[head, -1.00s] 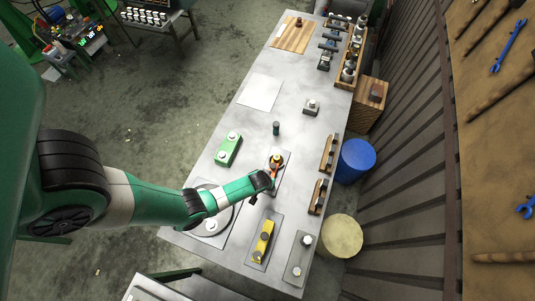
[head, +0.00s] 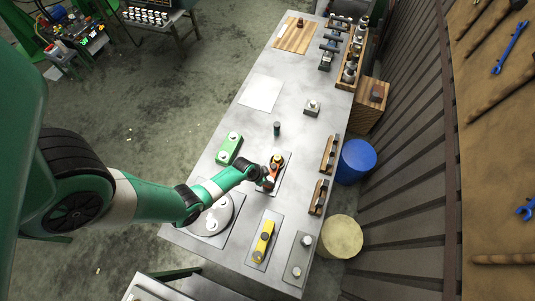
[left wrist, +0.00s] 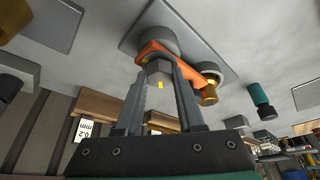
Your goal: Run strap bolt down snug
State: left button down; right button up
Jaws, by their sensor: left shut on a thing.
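The strap runs beside a grey cylinder (left wrist: 157,41) on a flat plate (left wrist: 207,42). A brass-coloured part (left wrist: 208,93) sits by the strap's other end. My left gripper (head: 267,184) is over the near end of this assembly in the head view. In the left wrist view its two fingers are closed on the bolt head's sides. The bolt's shank is hidden, so I cannot tell its seating. My right gripper is not in view.
A green block (head: 229,149), a dark upright cylinder (head: 277,128) and a yellow part (head: 263,241) stand around the assembly. A round grey part (head: 213,216) is at the left, wooden holders (head: 318,196) at the right. The table's middle by the white sheet (head: 260,92) is mostly clear.

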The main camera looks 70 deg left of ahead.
pick_arm(q)
jog(key=m+h, duration=0.1)
jog(key=m, duration=0.1)
jog(key=shift+a+m+b, duration=0.15)
jog(key=shift+m+b, duration=0.15)
jog(key=shift+m, duration=0.1)
jog(key=shift+m+h, duration=0.5)
jog(key=shift+m, duration=0.4)
jog(key=m+h+p, duration=0.1)
jog(key=m, duration=0.1)
jog(key=shift+a+m+g, duration=0.1)
jog(key=shift+m+g, duration=0.2)
jog(key=shift+w+f+m+g+h, duration=0.1)
jog(key=shift+m+g+h, duration=0.4)
jog(key=shift+m, duration=1.4)
jog(key=c, duration=0.5)
grip_release()
